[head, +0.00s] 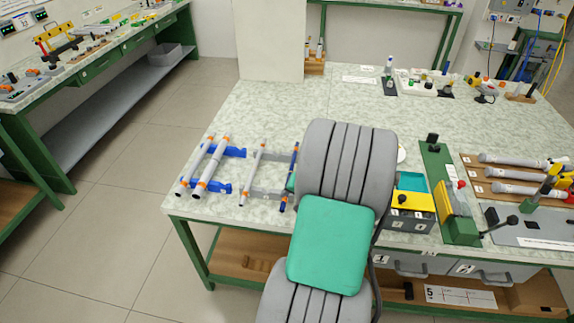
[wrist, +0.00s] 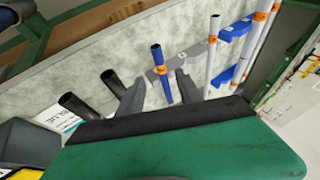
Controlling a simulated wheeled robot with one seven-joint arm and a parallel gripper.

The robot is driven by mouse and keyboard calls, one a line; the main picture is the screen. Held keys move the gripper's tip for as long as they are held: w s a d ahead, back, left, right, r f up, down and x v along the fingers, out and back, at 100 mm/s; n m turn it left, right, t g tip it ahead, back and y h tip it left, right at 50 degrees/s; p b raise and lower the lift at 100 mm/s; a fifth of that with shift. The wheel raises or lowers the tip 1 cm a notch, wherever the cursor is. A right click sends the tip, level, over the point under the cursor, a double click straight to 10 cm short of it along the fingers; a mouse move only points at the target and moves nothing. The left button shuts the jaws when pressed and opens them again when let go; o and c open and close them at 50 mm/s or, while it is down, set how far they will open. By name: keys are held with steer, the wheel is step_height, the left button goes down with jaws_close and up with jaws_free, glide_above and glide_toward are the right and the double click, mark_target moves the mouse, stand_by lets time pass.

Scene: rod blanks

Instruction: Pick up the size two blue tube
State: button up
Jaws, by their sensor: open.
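A slim blue tube (head: 294,165) with orange bands lies on the grey rack (head: 268,187) near the table's left front. It also shows in the wrist view (wrist: 158,58), where its band's mark is too small to read surely. My gripper (wrist: 158,88) is open and empty, its two dark fingers apart. In the wrist view the blue tube appears in the gap between the fingertips; I cannot tell whether it is between them or beyond them. The tube's near part is close to my green gripper body. In the head view my arm hides the gripper.
A thin white tube (head: 252,172) lies on the same rack, left of the blue one. Thicker white tubes (head: 216,160) lie on a blue rack further left. Two black cylinders (wrist: 77,104) stand near my left finger. The table's middle (head: 290,105) is clear.

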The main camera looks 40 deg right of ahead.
mark_target(285, 200)
steer(key=p+x, duration=0.1)
steer(key=x, duration=0.5)
steer(key=shift+r, duration=0.1)
steer(key=shift+a+r, duration=0.1)
jaws_close()
